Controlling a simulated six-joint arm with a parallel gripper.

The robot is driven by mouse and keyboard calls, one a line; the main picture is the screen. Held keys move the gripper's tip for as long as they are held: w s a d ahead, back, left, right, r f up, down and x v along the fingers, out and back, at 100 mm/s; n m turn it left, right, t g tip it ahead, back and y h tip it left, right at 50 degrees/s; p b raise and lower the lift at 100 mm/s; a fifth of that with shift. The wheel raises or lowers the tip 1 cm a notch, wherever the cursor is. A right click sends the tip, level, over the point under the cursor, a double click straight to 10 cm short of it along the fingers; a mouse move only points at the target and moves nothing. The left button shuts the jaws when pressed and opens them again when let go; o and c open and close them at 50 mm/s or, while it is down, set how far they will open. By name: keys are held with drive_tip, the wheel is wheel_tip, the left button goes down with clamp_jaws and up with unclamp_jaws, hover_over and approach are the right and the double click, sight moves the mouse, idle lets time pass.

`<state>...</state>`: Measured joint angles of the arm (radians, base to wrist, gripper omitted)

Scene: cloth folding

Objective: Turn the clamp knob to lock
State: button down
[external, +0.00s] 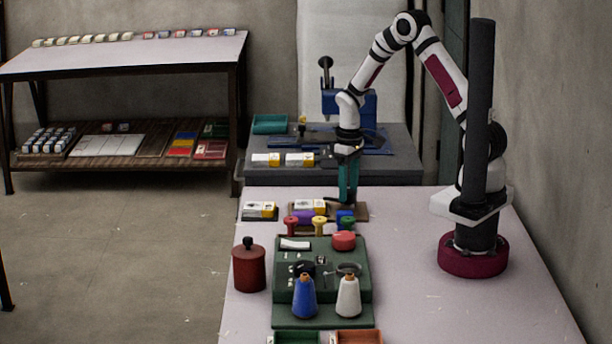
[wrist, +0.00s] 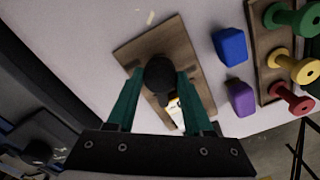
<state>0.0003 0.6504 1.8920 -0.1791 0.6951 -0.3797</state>
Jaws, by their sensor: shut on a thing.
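The clamp knob (wrist: 160,73) is a dark, round knob over a brown wooden board (wrist: 196,60) in the wrist view. My gripper (wrist: 160,78) has its two teal fingers on either side of the knob, shut on it. In the external view my gripper (external: 347,200) points straight down at the far end of the pale table, over the board (external: 361,213). The knob is mostly hidden there by the fingers. A small white and yellow piece (wrist: 174,106) shows between the fingers. The knob's lock position cannot be read.
Blue (wrist: 230,46) and purple (wrist: 240,98) blocks lie close beside the board, with a rack of coloured spools (wrist: 291,65) beyond. A green case (external: 322,270), blue and white thread cones, and a red canister (external: 249,267) stand nearer.

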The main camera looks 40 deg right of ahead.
drive_tip(key=shift+n, duration=2.1)
drive_tip(key=shift+c, duration=1.5)
unclamp_jaws()
wheel_tip(320, 180, up, 16)
drive_tip(key=shift+f, duration=0.1)
